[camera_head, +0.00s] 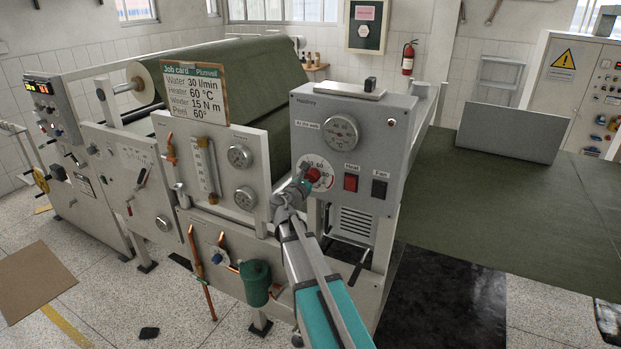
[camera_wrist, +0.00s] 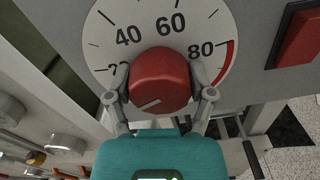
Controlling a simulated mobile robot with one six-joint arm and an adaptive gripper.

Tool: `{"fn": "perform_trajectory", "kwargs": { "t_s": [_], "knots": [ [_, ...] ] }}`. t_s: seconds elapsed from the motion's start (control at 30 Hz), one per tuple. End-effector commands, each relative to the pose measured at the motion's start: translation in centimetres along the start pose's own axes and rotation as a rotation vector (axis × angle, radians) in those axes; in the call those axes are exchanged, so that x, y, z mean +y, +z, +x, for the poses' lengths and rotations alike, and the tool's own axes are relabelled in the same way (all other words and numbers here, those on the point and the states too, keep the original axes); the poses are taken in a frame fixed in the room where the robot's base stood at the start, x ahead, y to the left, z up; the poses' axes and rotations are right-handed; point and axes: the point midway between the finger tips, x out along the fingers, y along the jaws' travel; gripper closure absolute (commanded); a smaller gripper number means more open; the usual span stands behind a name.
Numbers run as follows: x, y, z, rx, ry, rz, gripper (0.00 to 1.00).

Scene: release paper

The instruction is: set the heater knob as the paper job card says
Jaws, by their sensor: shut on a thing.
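The job card (camera_head: 193,92) stands on the machine in the head view and reads Water 30 l/min, Heater 60 °C, Winder 15 N m, Peel 60°. The heater panel (camera_head: 376,130) is a grey box. Its red heater knob (camera_head: 313,175) sits on a white dial (camera_wrist: 112,50) with 40, 60 and 80 readable and a red arc past 80; the lower-left number is partly hidden. In the wrist view, my gripper (camera_wrist: 160,88) is shut on the knob (camera_wrist: 165,72), one finger on each side. The knob's pale mark points to the lower left, below the 40.
A red Heat switch (camera_head: 351,183) and a dark Fan switch (camera_head: 379,189) are right of the knob. A round gauge (camera_head: 341,132) is above it. A green tank (camera_head: 256,283) and copper pipes are lower left of my arm.

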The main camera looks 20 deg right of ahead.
Motion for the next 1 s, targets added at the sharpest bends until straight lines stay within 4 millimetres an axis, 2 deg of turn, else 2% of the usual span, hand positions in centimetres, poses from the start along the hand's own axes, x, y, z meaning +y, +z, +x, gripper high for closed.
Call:
{"fn": "perform_trajectory", "kwargs": {
  "t_s": [0.37,1.0],
  "knots": [
    [-0.07,0.08,0.19,-0.002,-0.001,0.169,0.78],
    [-0.14,0.1,0.27,-0.005,-0.001,0.751,0.78]
  ]
}}
